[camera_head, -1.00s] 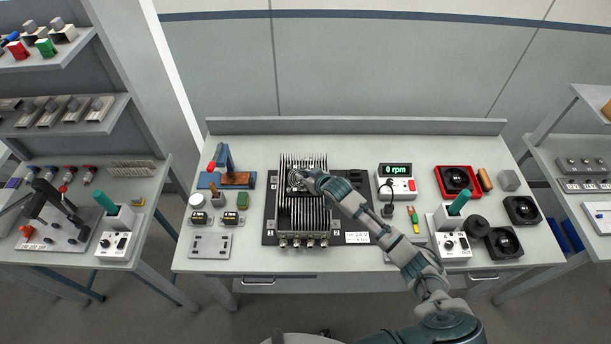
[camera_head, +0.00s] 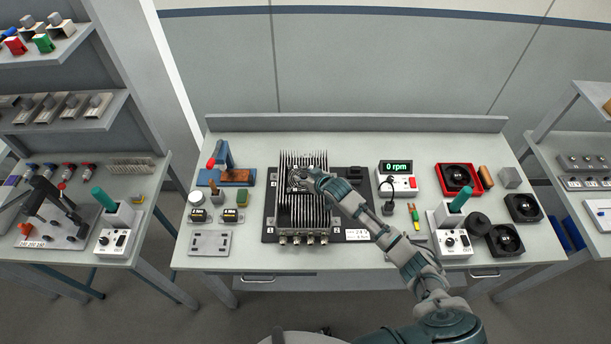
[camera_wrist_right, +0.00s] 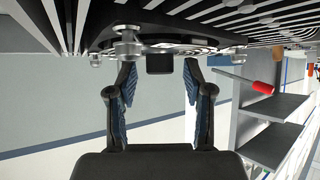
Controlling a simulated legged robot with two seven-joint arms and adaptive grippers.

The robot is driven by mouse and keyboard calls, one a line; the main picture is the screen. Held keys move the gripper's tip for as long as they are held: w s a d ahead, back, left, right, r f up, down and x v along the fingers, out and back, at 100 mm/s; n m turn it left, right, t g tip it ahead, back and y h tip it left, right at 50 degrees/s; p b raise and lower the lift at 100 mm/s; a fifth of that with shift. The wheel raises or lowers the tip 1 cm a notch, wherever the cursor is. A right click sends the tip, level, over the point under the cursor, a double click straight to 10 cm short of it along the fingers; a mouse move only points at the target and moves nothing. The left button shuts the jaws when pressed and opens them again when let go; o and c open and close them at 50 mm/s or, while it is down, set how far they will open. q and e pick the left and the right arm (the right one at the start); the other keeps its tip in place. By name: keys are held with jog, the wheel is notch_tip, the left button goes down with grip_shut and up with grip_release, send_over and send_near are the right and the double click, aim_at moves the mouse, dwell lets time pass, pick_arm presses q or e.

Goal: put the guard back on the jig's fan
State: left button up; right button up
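The jig (camera_head: 269,232) is a dark plate on the middle bench and carries a finned metal block (camera_head: 305,212). The round ringed guard (camera_head: 296,179) lies on the upper part of the fins, at the fan's place; the fan under it is hidden. In the right wrist view the guard's bright rings (camera_wrist_right: 185,43) show, with silver screw heads (camera_wrist_right: 127,47) beside them. My right gripper (camera_head: 310,178) is at the guard's right side. In the wrist view its two fingers (camera_wrist_right: 160,82) stand apart, with a dark tab (camera_wrist_right: 160,64) between their tips and gaps either side. My left gripper is not in view.
Right of the jig stands a meter (camera_head: 397,180) reading 0 rpm. Further right are a red-framed fan (camera_head: 455,178), black fans (camera_head: 522,208) and a white control box (camera_head: 452,243). A blue clamp-like tool (camera_head: 226,165) stands at the left.

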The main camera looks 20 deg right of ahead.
jog(key=v, duration=1.2)
jog(key=shift+d+f, duration=0.1)
jog(key=shift+f, duration=0.05)
